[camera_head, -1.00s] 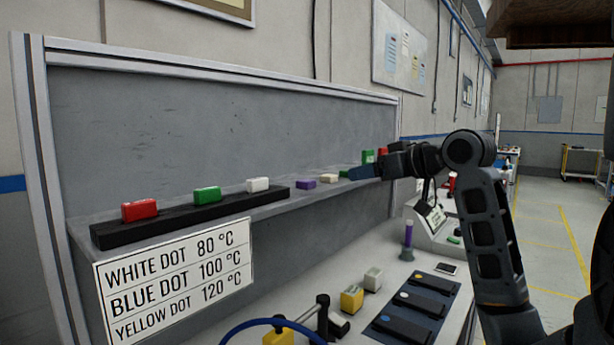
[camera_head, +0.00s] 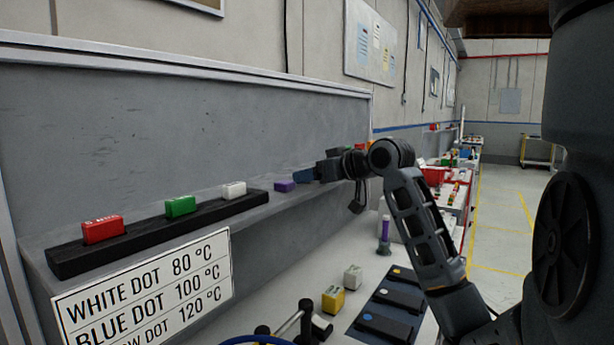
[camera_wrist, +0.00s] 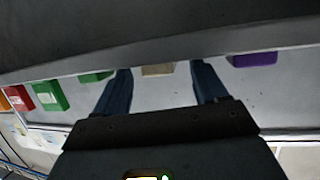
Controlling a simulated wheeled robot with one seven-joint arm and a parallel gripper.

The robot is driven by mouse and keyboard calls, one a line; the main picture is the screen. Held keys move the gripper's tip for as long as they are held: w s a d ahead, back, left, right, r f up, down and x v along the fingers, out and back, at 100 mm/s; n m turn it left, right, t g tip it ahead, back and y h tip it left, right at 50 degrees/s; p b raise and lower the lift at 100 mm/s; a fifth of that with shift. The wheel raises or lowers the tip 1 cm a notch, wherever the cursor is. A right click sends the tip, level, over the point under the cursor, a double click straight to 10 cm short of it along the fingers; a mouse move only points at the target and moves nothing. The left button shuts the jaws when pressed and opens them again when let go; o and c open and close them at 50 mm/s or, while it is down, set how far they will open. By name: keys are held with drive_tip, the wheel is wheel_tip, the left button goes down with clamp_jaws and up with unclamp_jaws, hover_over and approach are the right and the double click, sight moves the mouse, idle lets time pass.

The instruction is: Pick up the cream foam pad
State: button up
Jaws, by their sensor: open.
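The cream foam pad (camera_wrist: 158,69) shows in the wrist view as a small pale block on the grey shelf (camera_wrist: 150,92), partly cut off by a dark edge. It lies between the lines of my two blue fingers, near their tips; I cannot tell how far apart in depth they are. My gripper (camera_wrist: 160,76) is open, with nothing gripped. In the head view my gripper (camera_head: 304,175) is over the shelf, just right of the purple block (camera_head: 284,186), and hides the cream pad.
The purple block also shows in the wrist view (camera_wrist: 254,59), beside the right finger. A green block (camera_wrist: 96,76) is close to the left finger. A black rail (camera_head: 150,232) holds red, green and white blocks. Yellow (camera_head: 333,299) and pale (camera_head: 352,277) blocks stand on the bench below.

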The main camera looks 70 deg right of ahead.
drive_tip(key=shift+c, duration=0.2)
drive_tip(key=c, duration=1.1)
